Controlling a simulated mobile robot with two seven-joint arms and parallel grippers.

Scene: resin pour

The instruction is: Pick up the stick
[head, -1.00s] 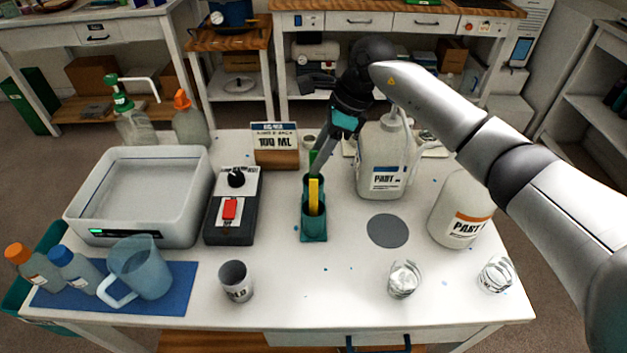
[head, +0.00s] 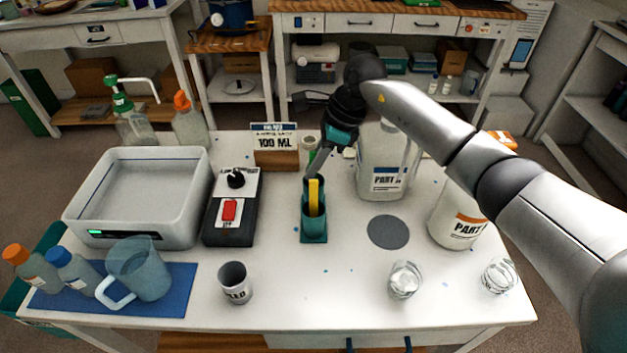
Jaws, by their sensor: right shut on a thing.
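A teal holder (head: 314,225) stands upright in the middle of the white table. A yellow stick (head: 314,196) stands in it, with its upper part showing above the front wall. My right gripper (head: 312,172) reaches down from the upper right, with its fingers at the top of the stick, at the back of the holder. It is shut on the stick; the fingers partly hide the grip. The stick is still inside the holder. My left gripper is not in view.
A black device with a red switch (head: 229,211) stands left of the holder. The PART A jug (head: 382,165) is close on the right, the 100 ML sign (head: 274,146) behind. A grey cup (head: 235,283) and two clear cups (head: 405,280) stand in front. The table before the holder is clear.

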